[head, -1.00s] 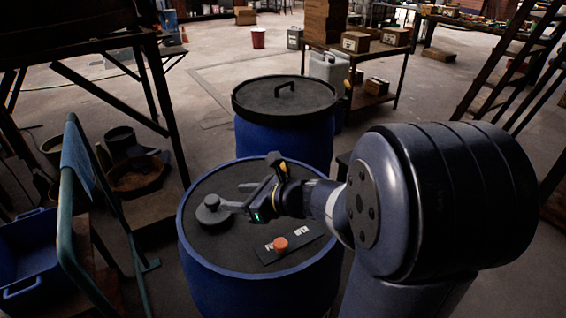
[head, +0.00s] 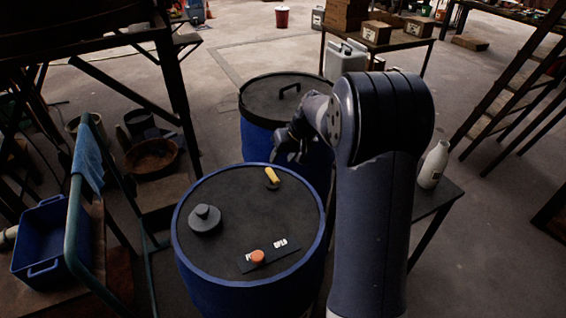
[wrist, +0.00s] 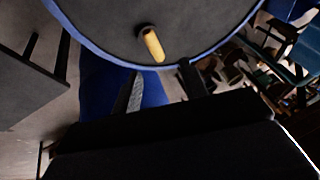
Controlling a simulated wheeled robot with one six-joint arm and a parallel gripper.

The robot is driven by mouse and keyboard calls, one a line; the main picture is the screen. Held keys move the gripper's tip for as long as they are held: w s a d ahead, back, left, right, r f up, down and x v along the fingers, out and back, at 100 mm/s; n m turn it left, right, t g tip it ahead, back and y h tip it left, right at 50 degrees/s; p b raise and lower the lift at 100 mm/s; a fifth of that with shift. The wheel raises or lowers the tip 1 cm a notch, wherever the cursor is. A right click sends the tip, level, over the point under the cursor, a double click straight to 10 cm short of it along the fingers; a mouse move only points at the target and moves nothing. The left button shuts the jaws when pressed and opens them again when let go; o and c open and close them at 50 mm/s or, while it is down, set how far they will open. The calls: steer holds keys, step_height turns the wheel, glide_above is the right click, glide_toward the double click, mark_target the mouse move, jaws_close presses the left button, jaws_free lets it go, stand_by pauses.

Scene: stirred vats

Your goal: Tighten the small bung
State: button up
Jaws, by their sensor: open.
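A blue drum (head: 178,232) with a dark lid stands in front of my arm. On its lid are a wide grey bung (head: 205,220) at the left and a smaller dark fitting with a yellow handle (head: 272,175) near the back rim. The fitting, which looks like the small bung, also shows in the wrist view (wrist: 152,44), its handle slanting. My gripper (head: 288,158) is behind and above the drum's back rim, apart from the fitting. In the wrist view my open gripper (wrist: 162,86) has its two fingers apart, with nothing between them.
An orange knob (head: 257,257) sits on a labelled dark plate on the lid's front part. A second blue drum with a handled black lid (head: 262,100) stands close behind. A white bottle (head: 433,165) is on a side table. A green-framed cart (head: 75,215) stands left.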

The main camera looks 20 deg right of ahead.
mark_target(273, 174)
steer(key=shift+n, duration=0.4)
steer(key=x, duration=0.3)
steer(key=p+x, duration=0.1)
steer(key=x, duration=0.3)
steer(key=d+x, duration=0.1)
steer(key=x, duration=0.2)
steer(key=shift+w+a+f, duration=0.1)
steer(key=shift+w+f, duration=0.15)
steer(key=shift+w, duration=0.15)
steer(key=shift+c, duration=0.2)
jaws_close()
